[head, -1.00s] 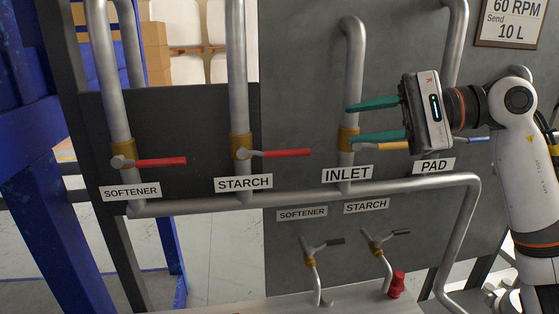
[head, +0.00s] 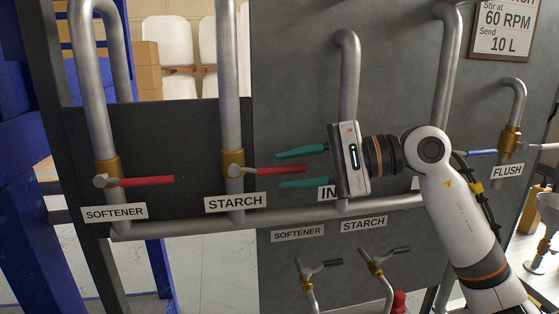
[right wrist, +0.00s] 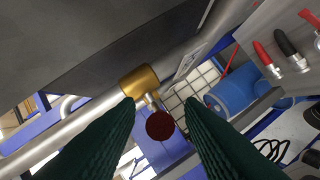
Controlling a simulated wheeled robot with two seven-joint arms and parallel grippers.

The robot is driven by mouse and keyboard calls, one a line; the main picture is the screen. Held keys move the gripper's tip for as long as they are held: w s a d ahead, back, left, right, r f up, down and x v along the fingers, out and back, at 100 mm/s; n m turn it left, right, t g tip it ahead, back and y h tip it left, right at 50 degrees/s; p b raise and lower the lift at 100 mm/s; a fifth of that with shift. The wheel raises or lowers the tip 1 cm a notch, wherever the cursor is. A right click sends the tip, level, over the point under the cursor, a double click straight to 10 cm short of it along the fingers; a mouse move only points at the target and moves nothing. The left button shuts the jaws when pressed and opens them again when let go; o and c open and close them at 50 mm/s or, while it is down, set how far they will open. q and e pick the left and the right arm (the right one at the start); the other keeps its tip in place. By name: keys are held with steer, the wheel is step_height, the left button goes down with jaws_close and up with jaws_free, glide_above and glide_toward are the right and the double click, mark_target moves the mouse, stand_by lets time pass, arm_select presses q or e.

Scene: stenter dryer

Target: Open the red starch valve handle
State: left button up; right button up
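The red starch valve handle (head: 266,171) sticks out level to the right from the brass valve (head: 233,163) on the vertical pipe above the larger STARCH label (head: 236,202). My right gripper (head: 279,169) is open, with green fingers above and below the handle's free end in the head view. In the right wrist view the handle (right wrist: 160,126) shows end-on as a dark red disc between the fingers, with gaps on both sides. The brass valve (right wrist: 140,82) lies beyond it. My left gripper is out of view.
A similar red softener handle (head: 147,181) sits to the left. A FLUSH valve (head: 510,140) stands at the right.

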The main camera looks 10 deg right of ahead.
steer(key=shift+w+a, duration=0.3)
steer(key=shift+a, duration=0.35)
steer(key=shift+w+a+f+p, duration=0.1)
steer(key=shift+a+f+p, duration=0.2)
steer(key=shift+a, duration=0.3)
jaws_close()
